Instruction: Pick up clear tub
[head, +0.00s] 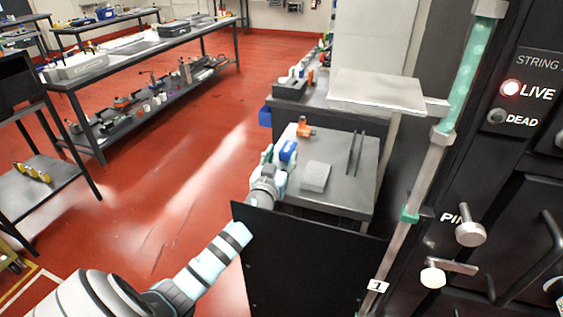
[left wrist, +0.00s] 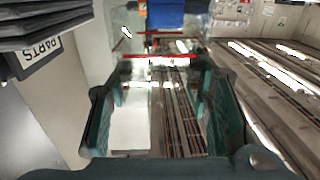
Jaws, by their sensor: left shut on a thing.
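My left gripper (head: 268,168) is over the left edge of a grey work surface, seen small in the head view. In the left wrist view its two teal fingers (left wrist: 165,85) stand apart on either side of a see-through thing, which I take to be the clear tub (left wrist: 152,62). The gripper is shut on it. The tub's outline is faint, and the surface shows through it. A blue object (head: 288,152) is just beyond the gripper in the head view. My right gripper is not in view.
A grey block (head: 316,177), two dark bars (head: 355,153) and an orange item (head: 304,127) are on the work surface (head: 338,200). A black panel (head: 300,260) stands in front. A battery cabinet (head: 515,190) fills the right. Red floor (head: 150,200) is open to the left.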

